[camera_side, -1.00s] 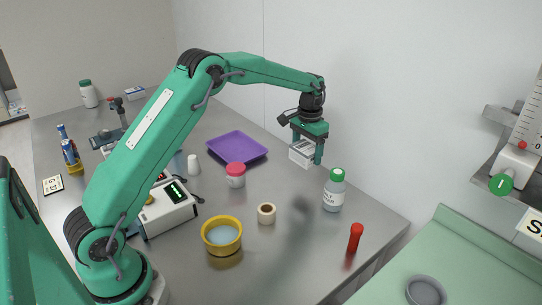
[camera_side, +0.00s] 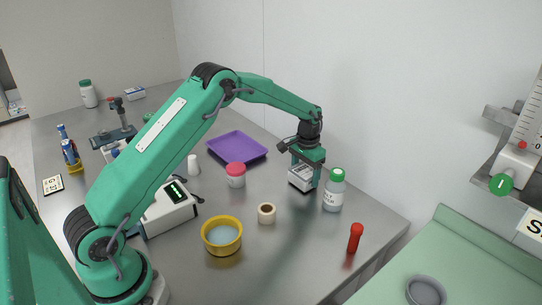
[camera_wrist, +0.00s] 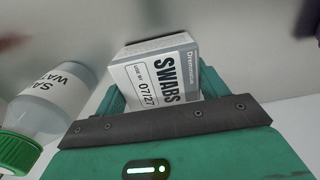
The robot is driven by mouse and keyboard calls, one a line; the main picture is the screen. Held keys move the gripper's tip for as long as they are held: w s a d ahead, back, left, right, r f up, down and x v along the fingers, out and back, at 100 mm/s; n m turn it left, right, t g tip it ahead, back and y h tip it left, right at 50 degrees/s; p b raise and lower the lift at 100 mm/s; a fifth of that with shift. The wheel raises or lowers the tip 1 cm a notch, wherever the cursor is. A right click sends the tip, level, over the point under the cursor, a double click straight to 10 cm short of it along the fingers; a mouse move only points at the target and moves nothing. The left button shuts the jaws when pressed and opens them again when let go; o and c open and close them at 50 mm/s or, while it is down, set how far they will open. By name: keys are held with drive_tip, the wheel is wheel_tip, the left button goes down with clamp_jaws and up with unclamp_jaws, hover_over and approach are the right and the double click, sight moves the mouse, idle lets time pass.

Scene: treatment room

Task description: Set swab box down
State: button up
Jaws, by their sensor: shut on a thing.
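The swab box (camera_side: 301,178) is a small white carton with a grey band. In the wrist view the box (camera_wrist: 160,75) shows the word SWABS and a date label. My green gripper (camera_side: 306,172) is shut on it, with the jaws on either side of the box. The box is low over the grey counter, just left of the saline bottle. I cannot tell whether its bottom touches the counter. In the wrist view my gripper (camera_wrist: 158,95) covers the near end of the box.
The green-capped saline bottle (camera_side: 334,192) stands close at the right of the box. A red-lidded jar (camera_side: 236,176), a tape roll (camera_side: 267,213), a purple tray (camera_side: 237,147) and a yellow-rimmed bowl (camera_side: 221,236) lie to the left. A red tube (camera_side: 355,238) stands near the counter's edge. The wall is behind.

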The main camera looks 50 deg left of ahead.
sight(306, 169)
drive_tip(key=shift+f, duration=0.3)
drive_tip(key=o, duration=1)
drive_tip(key=shift+c, duration=0.2)
drive_tip(key=shift+r, duration=0.1)
wheel_tip(306, 169, up, 11)
drive_tip(key=shift+r, duration=0.55)
